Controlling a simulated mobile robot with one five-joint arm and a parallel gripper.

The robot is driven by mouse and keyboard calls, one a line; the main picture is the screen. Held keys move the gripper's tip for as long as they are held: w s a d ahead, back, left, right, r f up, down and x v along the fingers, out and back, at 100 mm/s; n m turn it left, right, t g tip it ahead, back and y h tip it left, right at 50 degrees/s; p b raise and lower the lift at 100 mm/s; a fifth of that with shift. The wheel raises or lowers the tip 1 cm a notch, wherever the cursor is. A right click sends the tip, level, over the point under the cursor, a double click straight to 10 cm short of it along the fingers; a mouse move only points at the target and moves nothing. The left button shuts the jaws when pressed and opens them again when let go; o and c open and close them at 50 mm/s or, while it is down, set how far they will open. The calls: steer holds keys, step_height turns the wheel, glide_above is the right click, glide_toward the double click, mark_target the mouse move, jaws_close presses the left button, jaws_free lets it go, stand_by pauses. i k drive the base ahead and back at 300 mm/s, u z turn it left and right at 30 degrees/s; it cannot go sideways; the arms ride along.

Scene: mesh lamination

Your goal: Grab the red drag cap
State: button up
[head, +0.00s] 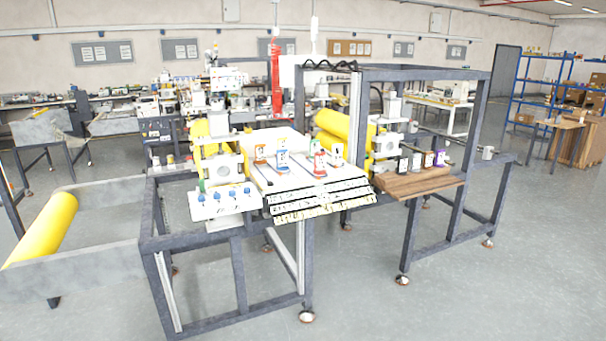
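A small red item (320,165), which looks like the red drag cap, stands upright on the white sloped top (290,181) in the middle of the machine. A blue-marked item (282,161) and an orange-brown one (260,155) stand to its left. A white item with a dark face (337,154) stands close to its right. Their fine shape is too small to tell. My gripper is not in view, and nothing is seen touching the red item.
The machine's dark frame (240,240) surrounds the top. A wooden board (420,183) with several small dark and purple items sits to the right. Yellow rollers (345,130) are behind. Grey floor (480,300) is open in front and right.

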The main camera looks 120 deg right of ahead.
mark_target(320, 158)
steer(key=z, duration=0.2)
steer(key=i, duration=0.15)
steer(key=z, duration=3.7)
steer(key=i, duration=1)
steer(key=u, duration=0.05)
